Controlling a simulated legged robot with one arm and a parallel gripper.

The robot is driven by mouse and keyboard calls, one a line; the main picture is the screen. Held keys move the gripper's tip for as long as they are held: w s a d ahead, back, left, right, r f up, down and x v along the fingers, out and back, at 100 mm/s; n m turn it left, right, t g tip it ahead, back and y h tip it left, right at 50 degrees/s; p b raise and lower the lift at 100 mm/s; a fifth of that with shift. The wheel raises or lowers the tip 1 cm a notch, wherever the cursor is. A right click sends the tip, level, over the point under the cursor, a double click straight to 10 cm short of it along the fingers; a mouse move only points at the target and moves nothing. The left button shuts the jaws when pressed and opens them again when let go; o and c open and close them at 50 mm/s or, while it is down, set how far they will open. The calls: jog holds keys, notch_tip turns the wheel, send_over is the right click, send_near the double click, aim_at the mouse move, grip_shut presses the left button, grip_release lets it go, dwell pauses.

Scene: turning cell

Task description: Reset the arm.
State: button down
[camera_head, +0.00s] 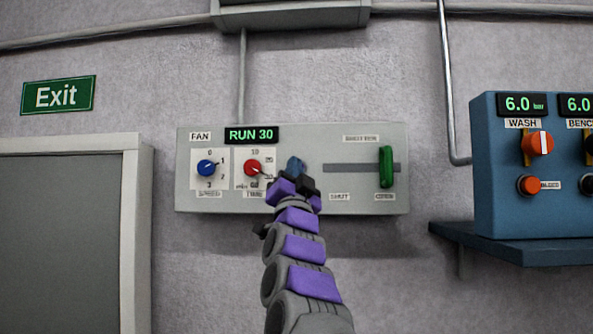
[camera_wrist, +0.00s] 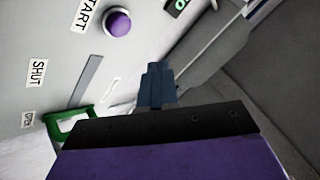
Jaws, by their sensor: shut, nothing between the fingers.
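My arm reaches up from the bottom of the head view, extended toward the grey fan panel (camera_head: 300,206). My gripper (camera_head: 295,164) is in front of the panel's middle, just right of the red timer knob (camera_head: 252,167). In the wrist view my gripper (camera_wrist: 158,82) has its dark blue fingers together, with nothing between them. I cannot tell whether the fingertips touch the panel. A purple button (camera_wrist: 117,22) beside a START label shows in the wrist view; in the head view my gripper seems to hide it.
A green slider handle (camera_head: 386,167) stands at the OPEN end of its slot. A blue speed knob (camera_head: 206,168) is at the panel's left; the display (camera_head: 251,135) reads RUN 30. A blue box (camera_head: 530,205) on a shelf (camera_head: 510,247) stands right, a door (camera_head: 65,240) left.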

jog(key=w+d+f+n+g+y+b, duration=0.1)
jog(key=d+f+n+g+b, duration=0.2)
jog(key=f, duration=0.9)
jog(key=d+f+n+g+b, duration=0.1)
jog(key=d+f+g+b, duration=0.15)
jog(key=f+g, duration=0.6)
jog(key=s+d+f+n+g+h+b, duration=0.1)
jog(key=s+d+f+g, duration=0.2)
jog(key=f, duration=0.9)
jog(key=s+d+f+g+b, duration=0.1)
jog(key=s+d+f, duration=0.3)
jog(key=f, duration=0.7)
jog(key=s+d+f+g+h+b, duration=0.15)
jog(key=s+f+g, duration=0.25)
jog(key=s+f, duration=0.65)
jog(key=s+d+f+g+y+b, duration=0.1)
jog(key=s+d+f+g+b, duration=0.15)
jog(key=s+f, duration=0.8)
jog(key=s+d+f+g, duration=0.1)
jog(key=s+f+g, duration=0.1)
jog(key=s, duration=0.5)
jog(key=s+f+n+g+h+b, duration=0.1)
jog(key=s+f+g, duration=0.1)
jog(key=s+f, duration=0.3)
jog(key=s+d+f+g+b, duration=0.1)
jog(key=s+f+g, duration=0.2)
jog(key=s, duration=0.5)
jog(key=shift+s+d+f+n, duration=0.25)
jog(key=shift+s+d+n, duration=0.05)
jog(key=shift+s+d, duration=0.05)
